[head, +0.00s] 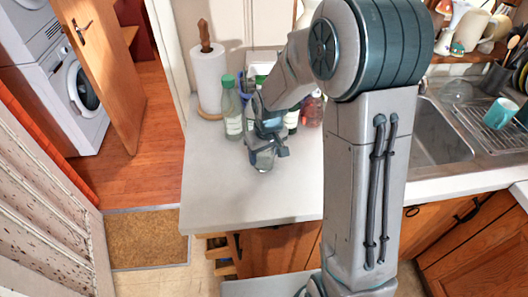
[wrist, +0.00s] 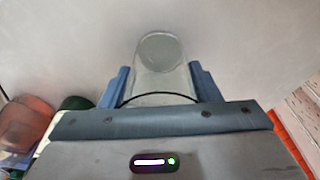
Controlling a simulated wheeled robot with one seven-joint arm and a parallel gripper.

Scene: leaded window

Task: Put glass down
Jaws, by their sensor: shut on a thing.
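A clear glass (head: 265,160) is held in my gripper (head: 266,149) over the left part of the white counter (head: 225,192). In the wrist view, the glass (wrist: 160,68) stands between the two blue fingers of my gripper (wrist: 160,85), which are shut on its sides. Its round end points away from the wrist camera toward the pale counter surface. I cannot tell whether the glass touches the counter.
A paper towel roll (head: 209,78) and a green-capped bottle (head: 231,108) stand behind my gripper, with more bottles (head: 312,108) to its right. The sink (head: 437,135) and a dish rack (head: 485,125) are at right. The counter's front left is clear.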

